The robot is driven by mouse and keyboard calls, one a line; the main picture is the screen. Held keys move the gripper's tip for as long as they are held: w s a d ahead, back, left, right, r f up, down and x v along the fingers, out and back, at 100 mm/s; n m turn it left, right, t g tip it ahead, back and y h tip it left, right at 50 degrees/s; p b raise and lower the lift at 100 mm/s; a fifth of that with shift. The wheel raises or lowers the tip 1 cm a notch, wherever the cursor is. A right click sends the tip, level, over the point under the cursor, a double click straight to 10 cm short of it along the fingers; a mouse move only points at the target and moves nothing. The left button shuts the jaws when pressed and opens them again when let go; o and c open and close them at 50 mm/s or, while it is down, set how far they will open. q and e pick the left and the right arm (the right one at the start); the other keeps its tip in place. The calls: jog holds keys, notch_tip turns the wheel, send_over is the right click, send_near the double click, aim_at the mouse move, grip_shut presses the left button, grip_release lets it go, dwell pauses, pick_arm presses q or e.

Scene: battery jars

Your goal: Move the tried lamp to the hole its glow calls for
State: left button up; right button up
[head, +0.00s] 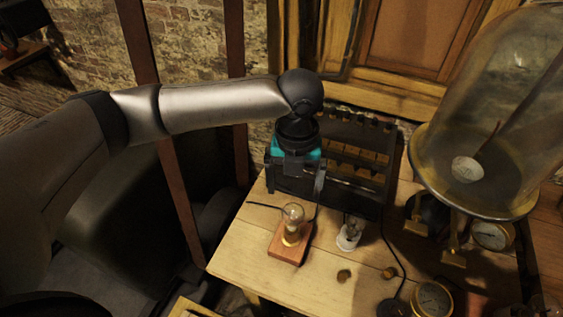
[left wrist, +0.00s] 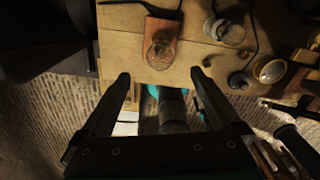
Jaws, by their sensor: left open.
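A clear glass lamp bulb (head: 293,212) stands upright in a brass socket on a reddish wooden block (head: 285,250) on the table. I cannot tell whether it glows. A second glass bulb (head: 353,226) stands on a round white base (head: 347,240) to its right. A dark rack (head: 385,180) with rows of slots stands behind them; its holes are too dim to tell apart. My left gripper (head: 298,186) is open and empty, above and behind the block. In the left wrist view, the block (left wrist: 161,28) and bulb (left wrist: 160,50) lie beyond the open fingertips (left wrist: 160,75). My right gripper is not seen.
A large glass bell jar (head: 480,110) on a brass stand is at the right. Black cables cross the table (head: 235,240). The table's left front is clear.

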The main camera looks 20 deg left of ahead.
aim_at(292, 223)
pick_arm(q)
jog(key=shift+a+r, duration=0.1)
jog(key=shift+r, duration=0.05)
jog(key=f, duration=0.2)
jog(key=shift+s+f, duration=0.25)
jog(key=shift+f, duration=0.15)
notch_tip(292, 223, down, 12)
jog(key=shift+w+f+b, duration=0.1)
jog(key=shift+f+b, duration=0.1)
jog(key=shift+b, duration=0.7)
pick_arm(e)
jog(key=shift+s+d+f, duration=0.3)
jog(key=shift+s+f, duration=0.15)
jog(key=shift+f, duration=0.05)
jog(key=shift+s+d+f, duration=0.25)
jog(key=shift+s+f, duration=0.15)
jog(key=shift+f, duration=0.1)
